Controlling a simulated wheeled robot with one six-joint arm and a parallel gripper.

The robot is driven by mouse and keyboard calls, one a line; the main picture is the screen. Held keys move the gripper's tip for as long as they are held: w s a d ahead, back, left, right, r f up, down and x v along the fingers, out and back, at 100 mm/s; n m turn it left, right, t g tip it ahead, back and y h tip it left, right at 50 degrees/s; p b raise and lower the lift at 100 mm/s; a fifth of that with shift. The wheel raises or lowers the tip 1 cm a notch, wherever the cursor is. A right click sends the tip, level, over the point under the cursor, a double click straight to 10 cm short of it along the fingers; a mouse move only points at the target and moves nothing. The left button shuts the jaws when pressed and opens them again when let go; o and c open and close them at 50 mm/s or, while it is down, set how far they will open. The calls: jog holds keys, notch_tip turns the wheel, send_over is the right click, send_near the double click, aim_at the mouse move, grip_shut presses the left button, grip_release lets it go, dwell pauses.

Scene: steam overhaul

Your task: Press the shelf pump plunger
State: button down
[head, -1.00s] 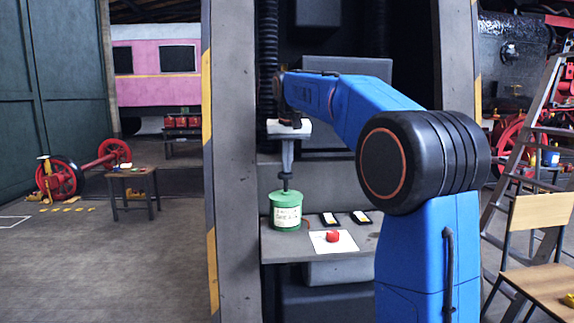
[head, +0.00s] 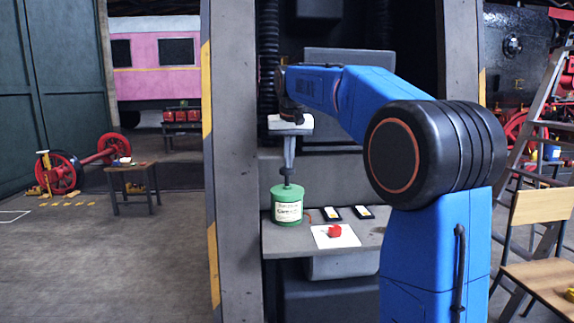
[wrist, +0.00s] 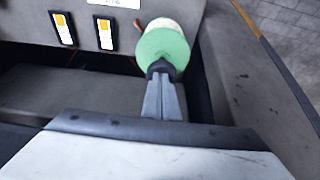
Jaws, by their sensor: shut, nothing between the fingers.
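The shelf pump is a green can (head: 287,207) with a pale label, upright at the left of the grey shelf. It also shows in the wrist view, where its green top (wrist: 165,46) is seen from above. My gripper (head: 287,168) points down directly above the can, its fingers shut and empty. A dark knob-like part (wrist: 162,68) sits at the fingertips in the wrist view, over the can's top. I cannot tell how much of it is fingertip and how much is plunger, or whether they touch. The fingers hide part of the plunger.
The grey shelf (head: 290,245) also carries a red object (head: 335,231) on a white sheet and two dark cards with white and yellow faces. A grey post (head: 232,200) stands close to the can's left. A wooden chair (head: 540,207) stands at the right.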

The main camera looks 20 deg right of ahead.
jog(key=v, duration=1.1)
jog(key=shift+r, duration=0.2)
jog(key=shift+w+r, duration=0.1)
dwell(0.8)
jog(key=r, duration=0.3)
jog(key=shift+a, duration=0.2)
jog(key=x, duration=1.2)
jog(key=shift+s+f, duration=0.25)
jog(key=shift+f, duration=0.8)
